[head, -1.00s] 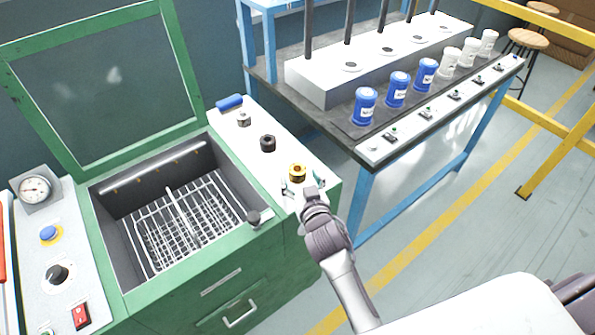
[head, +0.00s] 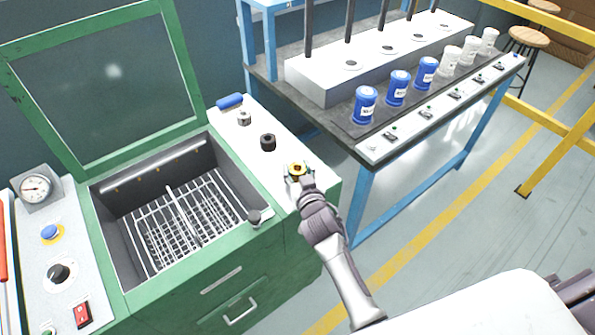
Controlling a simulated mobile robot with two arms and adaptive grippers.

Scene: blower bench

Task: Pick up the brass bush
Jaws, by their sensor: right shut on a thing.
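The brass bush (head: 297,168) is a small gold ring with a dark bore, at the near right end of the white shelf beside the green cabinet's basin. My right gripper (head: 298,176) comes from below and is shut on the bush, one finger at each side. The gripper hides the lower part of the bush, so I cannot tell whether it still touches the shelf. My left gripper is not in view.
On the white shelf (head: 290,207) stand a black bush (head: 268,142), a grey metal part (head: 244,118) and a blue cylinder (head: 229,101). The open basin holds a wire rack (head: 185,222). A blue-legged bench with blue jars (head: 365,104) stands at the right.

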